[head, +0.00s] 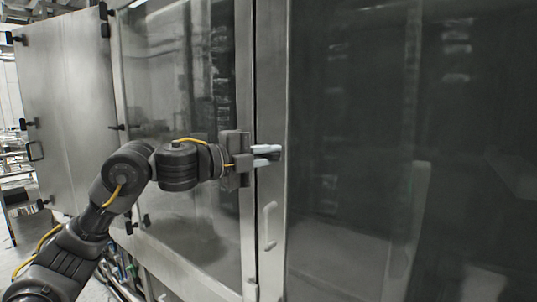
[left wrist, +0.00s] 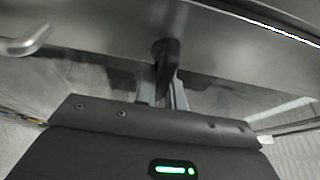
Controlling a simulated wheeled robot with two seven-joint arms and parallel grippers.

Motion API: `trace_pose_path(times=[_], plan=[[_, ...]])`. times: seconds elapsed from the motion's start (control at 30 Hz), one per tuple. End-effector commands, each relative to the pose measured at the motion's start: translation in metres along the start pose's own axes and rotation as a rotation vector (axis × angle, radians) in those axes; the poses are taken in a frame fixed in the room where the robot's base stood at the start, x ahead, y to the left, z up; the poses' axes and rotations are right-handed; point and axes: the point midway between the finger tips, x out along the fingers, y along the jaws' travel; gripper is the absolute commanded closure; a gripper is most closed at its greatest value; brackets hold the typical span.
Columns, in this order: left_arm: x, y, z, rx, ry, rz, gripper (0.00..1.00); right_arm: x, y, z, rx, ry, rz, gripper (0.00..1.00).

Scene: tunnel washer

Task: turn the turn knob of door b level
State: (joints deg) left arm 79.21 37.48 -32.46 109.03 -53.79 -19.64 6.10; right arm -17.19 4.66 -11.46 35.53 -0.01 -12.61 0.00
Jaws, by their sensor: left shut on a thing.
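My left gripper (head: 268,154) is at the steel post between two large glass panels in the head view. Its pale fingers also show in the left wrist view (left wrist: 163,92), shut on a dark turn knob (left wrist: 166,54). The knob sticks out from the steel frame (left wrist: 100,28), and its free end lies between the fingers. In the head view the fingers mostly hide the knob, so its angle is hard to tell there. My right gripper is in neither view.
A pale bar handle (head: 269,226) is on the steel post below my left gripper; a handle (left wrist: 26,42) shows in the left wrist view. A steel door (head: 68,105) with dark knobs stands at the left. A dark glass panel (head: 360,120) fills the right.

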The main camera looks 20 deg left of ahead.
Motion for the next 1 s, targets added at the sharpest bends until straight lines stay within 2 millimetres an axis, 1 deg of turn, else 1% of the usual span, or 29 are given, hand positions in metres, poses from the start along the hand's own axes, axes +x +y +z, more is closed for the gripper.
trace_pose_path(times=[0.3, 0.33, 0.47, 0.5, 0.8, 0.87, 0.97, 1.0], plan=[[0.000, 0.001, 0.001, 0.003, -0.002, 0.003, 1.00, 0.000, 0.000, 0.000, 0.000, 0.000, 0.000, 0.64], [0.000, 0.001, 0.001, 0.003, -0.002, 0.003, 0.86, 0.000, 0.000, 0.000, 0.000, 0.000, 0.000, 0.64], [0.000, 0.001, 0.001, 0.002, -0.002, 0.002, 0.69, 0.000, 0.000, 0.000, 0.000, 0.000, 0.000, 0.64], [0.000, 0.001, 0.001, 0.002, -0.001, 0.001, 0.67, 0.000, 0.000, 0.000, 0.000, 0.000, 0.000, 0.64], [-0.003, 0.001, 0.000, 0.003, -0.001, 0.000, 0.67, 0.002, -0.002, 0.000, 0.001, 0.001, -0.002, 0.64], [-0.008, 0.001, 0.001, 0.004, -0.001, -0.002, 0.67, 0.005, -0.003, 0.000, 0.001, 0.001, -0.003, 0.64], [-0.022, 0.003, 0.001, 0.006, -0.003, -0.002, 0.67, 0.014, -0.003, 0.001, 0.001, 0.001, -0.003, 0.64], [-0.030, 0.004, 0.001, 0.005, -0.004, -0.002, 0.67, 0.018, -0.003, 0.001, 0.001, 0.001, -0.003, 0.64]])
